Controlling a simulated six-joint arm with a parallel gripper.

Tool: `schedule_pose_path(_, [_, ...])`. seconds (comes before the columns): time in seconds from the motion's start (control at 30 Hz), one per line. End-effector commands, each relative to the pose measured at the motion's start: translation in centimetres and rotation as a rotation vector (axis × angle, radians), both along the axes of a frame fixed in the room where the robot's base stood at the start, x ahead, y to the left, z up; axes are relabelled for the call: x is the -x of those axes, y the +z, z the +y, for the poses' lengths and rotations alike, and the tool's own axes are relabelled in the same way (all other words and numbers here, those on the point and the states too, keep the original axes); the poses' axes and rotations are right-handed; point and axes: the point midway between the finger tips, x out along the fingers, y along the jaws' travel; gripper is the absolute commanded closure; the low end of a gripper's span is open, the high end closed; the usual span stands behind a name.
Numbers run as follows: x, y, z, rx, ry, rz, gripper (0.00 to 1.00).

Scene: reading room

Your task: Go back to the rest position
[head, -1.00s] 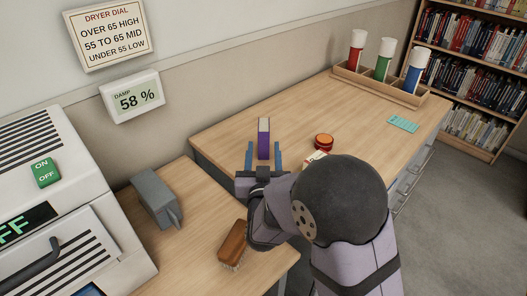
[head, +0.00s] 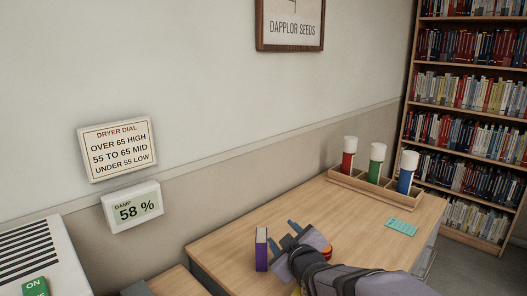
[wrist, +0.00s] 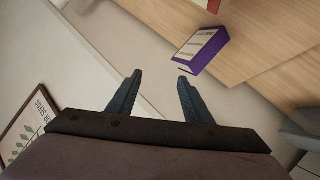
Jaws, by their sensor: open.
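My gripper (head: 281,236) is open, with its two blue-grey fingers apart, above the desk in the head view. In the wrist view my gripper (wrist: 155,85) shows nothing between its fingers. A round orange-red object (head: 327,252) is partly hidden behind my gripper.
A wooden rack (head: 375,190) with red, green and blue tubes stands at the desk's back. A teal card (head: 400,227) lies on the desk (head: 335,215). A damp meter (head: 132,207) reads 58 % below a dryer dial sign (head: 117,150). A bookcase (head: 461,108) stands right.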

Motion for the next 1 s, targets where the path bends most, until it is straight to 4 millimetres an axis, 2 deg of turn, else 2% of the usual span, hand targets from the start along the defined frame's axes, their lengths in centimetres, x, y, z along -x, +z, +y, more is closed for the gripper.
schedule_pose_path(0.1, [1.4, -0.2, -4.2, 0.431, 0.112, 0.037, 0.54])
schedule_pose_path(0.17, [2.3, -0.4, -6.6, 0.647, 0.167, 0.066, 0.54])
schedule_pose_path(0.3, [4.5, -0.2, -12.8, 1.089, 0.267, 0.159, 0.54])
schedule_pose_path(0.4, [6.1, 0.3, -16.9, 1.330, 0.316, 0.243, 0.54])
schedule_pose_path(0.6, [9.7, 1.1, -23.6, 1.625, 0.363, 0.435, 0.54])
schedule_pose_path(0.7, [12.1, 0.7, -26.1, 1.661, 0.350, 0.551, 0.54])
schedule_pose_path(0.8, [14.7, -1.5, -27.1, 1.557, 0.292, 0.658, 0.54])
schedule_pose_path(0.87, [16.1, -3.2, -26.8, 1.443, 0.241, 0.703, 0.54])
schedule_pose_path(1.0, [18.7, -7.5, -24.9, 1.148, 0.113, 0.785, 0.54])
